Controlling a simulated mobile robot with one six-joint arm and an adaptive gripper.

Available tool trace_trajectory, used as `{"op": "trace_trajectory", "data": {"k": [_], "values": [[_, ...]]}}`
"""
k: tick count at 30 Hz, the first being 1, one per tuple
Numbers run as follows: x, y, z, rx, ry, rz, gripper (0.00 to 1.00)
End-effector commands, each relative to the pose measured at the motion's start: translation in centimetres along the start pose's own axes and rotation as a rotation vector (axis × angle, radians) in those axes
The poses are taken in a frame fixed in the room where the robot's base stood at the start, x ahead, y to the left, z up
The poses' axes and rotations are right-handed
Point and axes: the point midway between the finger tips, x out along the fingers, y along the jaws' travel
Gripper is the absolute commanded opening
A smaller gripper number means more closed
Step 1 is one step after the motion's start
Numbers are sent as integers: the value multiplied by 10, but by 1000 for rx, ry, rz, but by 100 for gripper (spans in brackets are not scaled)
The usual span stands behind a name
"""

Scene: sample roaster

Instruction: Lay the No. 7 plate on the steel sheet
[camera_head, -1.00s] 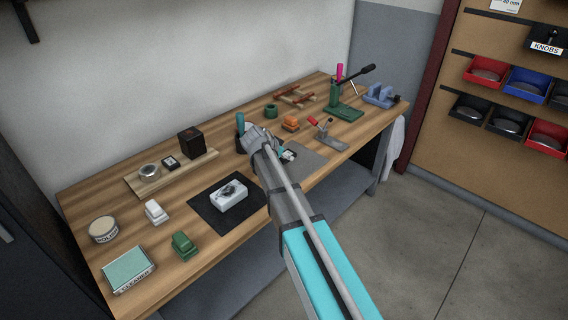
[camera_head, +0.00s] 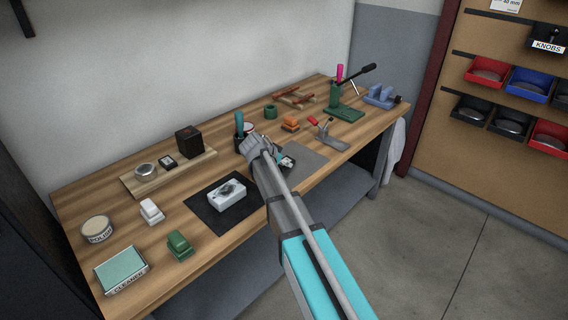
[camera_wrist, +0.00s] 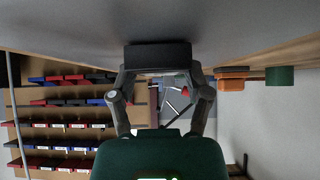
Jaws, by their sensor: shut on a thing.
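My gripper (camera_head: 279,154) is at the left part of the grey steel sheet (camera_head: 309,158), low over the bench. In the wrist view my gripper (camera_wrist: 160,74) is shut on a dark block-like piece, which I take to be the No. 7 plate (camera_wrist: 157,55); its number does not show. In the head view the held plate (camera_head: 288,162) is small and partly hidden by the gripper. The grey surface (camera_wrist: 150,22) lies close to the plate in the wrist view; I cannot tell whether they touch.
A black mat (camera_head: 205,213) with a white block (camera_head: 229,194) lies left of my arm. The sheet's right part is clear.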

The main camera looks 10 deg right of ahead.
Motion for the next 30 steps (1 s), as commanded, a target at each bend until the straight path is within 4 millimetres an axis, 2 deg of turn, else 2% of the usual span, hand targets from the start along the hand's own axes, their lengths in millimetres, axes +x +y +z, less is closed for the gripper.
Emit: {"op": "trace_trajectory", "data": {"k": [8, 9, 14, 30], "values": [[2, 0, 3, 0, 0, 0, 5], [2, 0, 2, 0, 0, 0, 69], [2, 0, 2, 0, 0, 0, 98], [0, 0, 0, 0, 0, 0, 98]]}}
